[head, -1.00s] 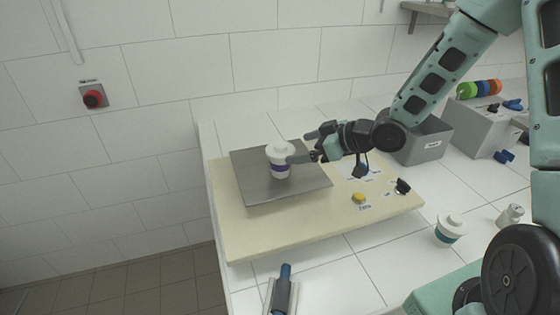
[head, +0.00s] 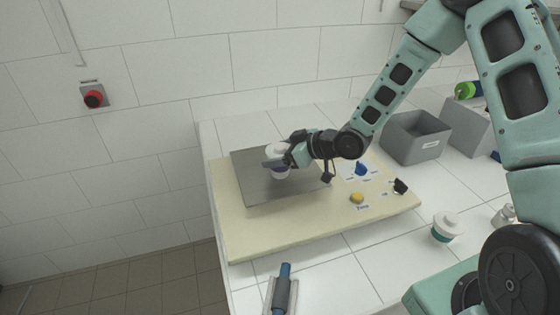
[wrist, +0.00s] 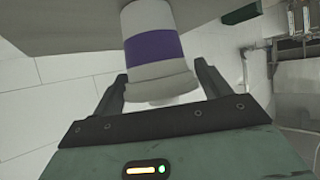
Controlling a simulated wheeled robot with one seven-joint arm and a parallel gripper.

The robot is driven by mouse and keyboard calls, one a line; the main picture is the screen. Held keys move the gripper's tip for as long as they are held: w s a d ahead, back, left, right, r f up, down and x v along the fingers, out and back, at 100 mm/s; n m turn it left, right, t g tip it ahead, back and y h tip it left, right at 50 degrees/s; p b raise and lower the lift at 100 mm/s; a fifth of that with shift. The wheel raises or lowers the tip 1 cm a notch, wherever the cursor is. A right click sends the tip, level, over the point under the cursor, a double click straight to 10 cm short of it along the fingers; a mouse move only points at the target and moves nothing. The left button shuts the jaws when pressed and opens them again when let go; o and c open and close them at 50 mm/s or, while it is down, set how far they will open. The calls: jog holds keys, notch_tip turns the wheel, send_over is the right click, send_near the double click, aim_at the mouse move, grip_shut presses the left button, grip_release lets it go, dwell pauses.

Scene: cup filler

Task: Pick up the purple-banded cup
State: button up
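The purple-banded cup (head: 279,171) is white with a lid and stands on the grey metal plate (head: 258,190). In the wrist view its purple band (wrist: 153,46) and wide lid rim show between the two fingers. My gripper (head: 280,160) is around the upper part of the cup in the head view and hides some of it. In the wrist view my gripper (wrist: 163,83) is open, with a finger on each side of the lid. A gap shows beside the lid on the right; contact on the left cannot be told.
The plate lies on a cream board (head: 250,234) with a yellow button (head: 357,198) and a blue knob (head: 361,169). A teal-banded cup (head: 446,227) stands at the right. A grey bin (head: 415,140) is behind. A red button (head: 93,98) is on the wall.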

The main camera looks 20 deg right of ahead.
jog(key=c, duration=0.6)
jog(key=shift+c, duration=0.6)
notch_tip(320, 180, up, 10)
jog(key=shift+r+b, duration=0.1)
jog(key=shift+b, duration=0.2)
